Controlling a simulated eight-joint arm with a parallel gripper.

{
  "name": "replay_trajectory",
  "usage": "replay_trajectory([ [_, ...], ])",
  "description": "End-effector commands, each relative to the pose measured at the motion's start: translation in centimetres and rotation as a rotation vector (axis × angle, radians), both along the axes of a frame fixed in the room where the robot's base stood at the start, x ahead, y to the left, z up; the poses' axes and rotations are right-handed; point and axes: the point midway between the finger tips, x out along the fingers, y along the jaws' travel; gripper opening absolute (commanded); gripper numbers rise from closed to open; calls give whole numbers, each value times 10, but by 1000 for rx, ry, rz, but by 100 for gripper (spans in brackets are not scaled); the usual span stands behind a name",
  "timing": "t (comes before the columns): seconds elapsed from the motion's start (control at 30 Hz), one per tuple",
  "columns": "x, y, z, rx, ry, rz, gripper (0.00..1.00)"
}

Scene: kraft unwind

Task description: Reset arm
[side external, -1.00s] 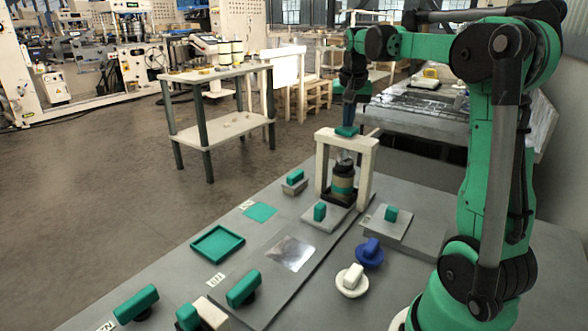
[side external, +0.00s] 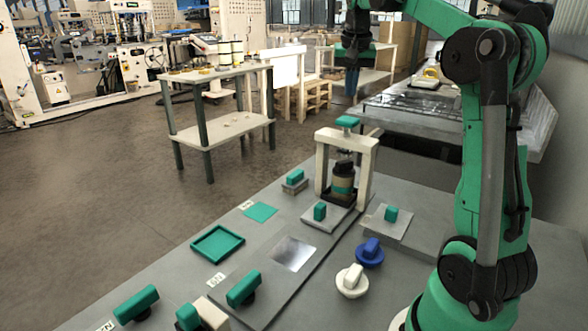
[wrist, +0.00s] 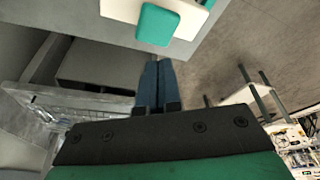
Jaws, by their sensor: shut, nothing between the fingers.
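My gripper (side external: 351,82) hangs in the air above and behind the white press frame (side external: 368,165), pointing down, clear of it. In the wrist view its two blue fingers (wrist: 156,84) lie together with nothing between them. The press frame has a green top knob (side external: 347,122), which also shows in the wrist view (wrist: 158,24). A dark cylinder with a green and tan band (side external: 342,185) stands upright inside the frame.
The grey bench holds a green tray (side external: 217,243), a bare metal plate (side external: 293,253), a blue knob (side external: 370,252), a white knob (side external: 352,281) and several green-handled blocks. A shelf table (side external: 215,75) stands beyond on the floor. A metal-topped table (side external: 415,110) stands behind the press.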

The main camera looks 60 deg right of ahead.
Motion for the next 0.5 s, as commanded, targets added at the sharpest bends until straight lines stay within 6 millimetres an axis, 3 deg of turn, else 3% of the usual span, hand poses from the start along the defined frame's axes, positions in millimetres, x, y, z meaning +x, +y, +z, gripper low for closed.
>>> replay_trajectory([
  [0.17,1,1,0,-1,-1,4,0],
  [0.27,6,15,-2,-8,-10,52,0],
  [0.37,16,49,-9,-28,-37,170,0],
  [0.5,23,124,-32,-72,-97,426,0],
])
